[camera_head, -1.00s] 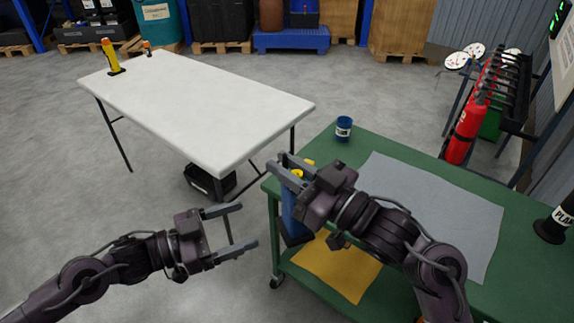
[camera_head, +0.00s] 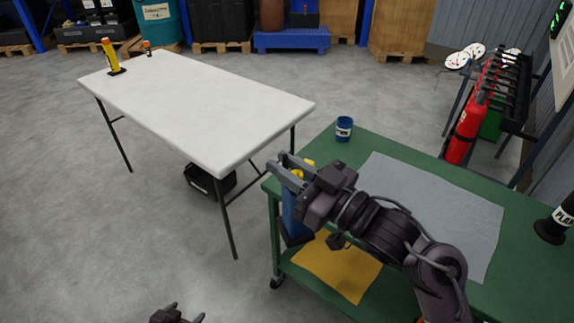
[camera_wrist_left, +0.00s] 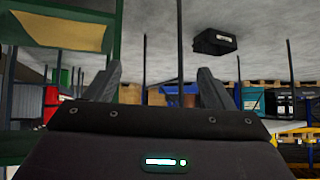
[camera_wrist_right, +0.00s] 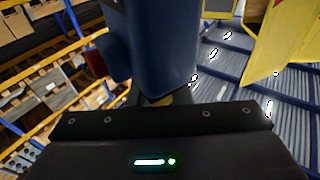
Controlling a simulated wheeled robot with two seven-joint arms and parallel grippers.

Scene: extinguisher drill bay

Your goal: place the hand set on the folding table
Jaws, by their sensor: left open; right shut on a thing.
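The folding table (camera_head: 200,105) has a white top and dark legs and stands at the left in the head view. My right gripper (camera_head: 286,170) is shut on a blue body with yellow on top, which I take to be the hand set (camera_head: 291,215). It hangs upright beside the green bench's left edge, apart from the folding table. The right wrist view shows its blue side (camera_wrist_right: 155,45) with a red part; the gripping fingers are largely hidden there. My left gripper (camera_head: 178,314) is open and empty at the bottom edge; its spread fingers show in the left wrist view (camera_wrist_left: 158,80).
A yellow torch-like thing (camera_head: 110,57) and a small orange-and-black item (camera_head: 147,47) stand at the table's far-left end. The green bench (camera_head: 385,145) carries a blue cup (camera_head: 344,128) and grey mat (camera_head: 440,205). A black case (camera_head: 210,181) lies under the table.

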